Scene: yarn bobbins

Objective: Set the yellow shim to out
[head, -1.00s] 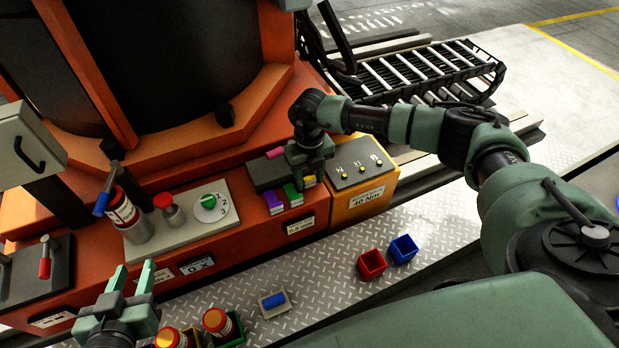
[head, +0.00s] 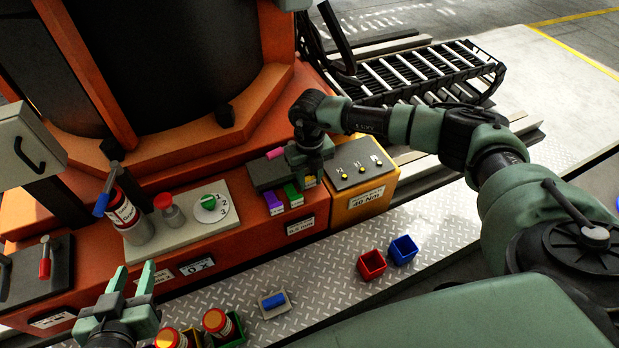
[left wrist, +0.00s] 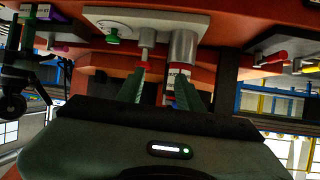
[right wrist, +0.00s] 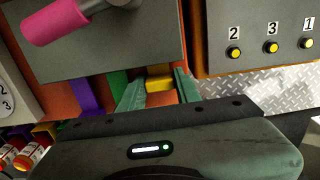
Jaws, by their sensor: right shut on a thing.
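The yellow shim (right wrist: 159,79) shows between the fingers of my right gripper (right wrist: 160,85) in the right wrist view. That gripper (head: 304,178) is shut on it at the front of the dark shim block. In the head view only a small part of the yellow shim (head: 310,181) shows beside the gripper. The purple shim (head: 273,204) and the green shim (head: 293,195) stick out of the block to its left. How far the yellow shim sticks out is hard to tell. My left gripper (head: 132,279) is open and empty at the lower left.
A button panel (head: 358,169) stands right of the shims. A pink-handled lever (right wrist: 60,20) is above them. Red (head: 371,265) and blue (head: 403,249) bins sit on the metal deck.

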